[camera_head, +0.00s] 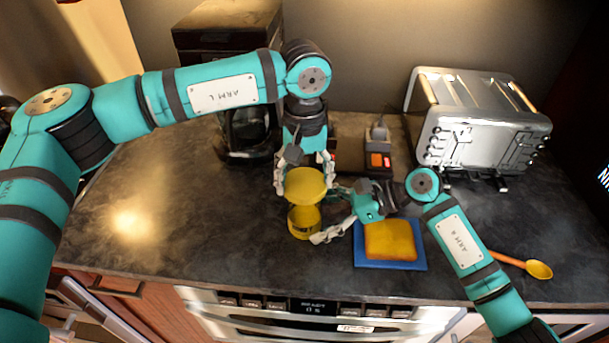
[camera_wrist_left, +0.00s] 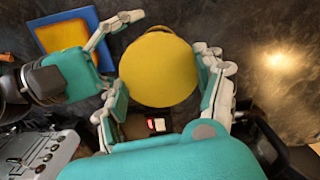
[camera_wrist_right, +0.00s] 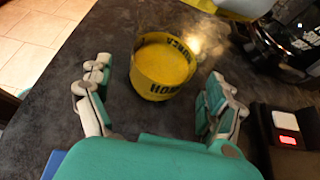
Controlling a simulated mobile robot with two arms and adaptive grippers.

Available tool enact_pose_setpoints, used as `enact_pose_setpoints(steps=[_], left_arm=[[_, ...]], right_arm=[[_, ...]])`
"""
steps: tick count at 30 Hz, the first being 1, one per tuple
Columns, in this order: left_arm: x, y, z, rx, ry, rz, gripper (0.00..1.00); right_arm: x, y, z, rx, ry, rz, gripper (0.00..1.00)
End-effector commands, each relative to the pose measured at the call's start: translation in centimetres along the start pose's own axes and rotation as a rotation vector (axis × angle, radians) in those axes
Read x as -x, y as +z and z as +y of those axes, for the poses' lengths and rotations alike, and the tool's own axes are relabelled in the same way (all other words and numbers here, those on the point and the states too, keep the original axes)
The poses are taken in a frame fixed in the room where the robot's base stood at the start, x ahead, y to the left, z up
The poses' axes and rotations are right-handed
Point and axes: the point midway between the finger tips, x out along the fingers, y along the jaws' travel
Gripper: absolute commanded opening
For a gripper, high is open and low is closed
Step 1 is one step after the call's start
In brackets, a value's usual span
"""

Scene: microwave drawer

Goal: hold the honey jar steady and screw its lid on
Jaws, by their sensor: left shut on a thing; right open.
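The honey jar (camera_head: 303,224) stands upright on the dark counter, a yellow round jar with a dark-lettered band. In the right wrist view the jar (camera_wrist_right: 163,72) has an open top with yellow inside. My left gripper (camera_head: 305,180) is shut on the yellow round lid (camera_head: 306,186) and holds it above the jar, a little behind its mouth in the head view.
A slice of bread (camera_head: 391,240) lies on a blue board (camera_head: 376,265) right of the jar. A toaster (camera_head: 480,122), a small box with a red switch (camera_head: 378,161) and a coffee maker (camera_head: 247,132) stand behind. An orange spoon (camera_head: 538,269) lies at right. The left counter is clear.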

Motion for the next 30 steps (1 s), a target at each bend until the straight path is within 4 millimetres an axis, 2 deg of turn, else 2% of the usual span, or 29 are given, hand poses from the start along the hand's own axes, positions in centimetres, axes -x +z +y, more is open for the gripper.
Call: enact_pose_setpoints(steps=[3,9,19,28,30], left_arm=[[0.0,0.0,0.0,0.0,0.0,0.0,0.56],[0.0,0.0,0.0,0.0,0.0,0.0,0.56],[0.0,0.0,0.0,0.0,0.0,0.0,0.56],[0.0,0.0,0.0,0.0,0.0,0.0,0.56],[0.0,0.0,0.0,0.0,0.0,0.0,0.56]], right_arm=[[-1.3,0.0,-0.1,0.001,-0.001,0.0,0.91],[-2.6,0.1,-0.1,0.001,-0.002,-0.001,0.91],[-2.8,0.1,-0.1,0.001,-0.003,-0.001,0.91],[-2.8,0.0,-0.1,0.001,-0.002,0.0,0.53],[-2.8,0.0,-0.1,0.001,-0.002,0.0,0.49]])
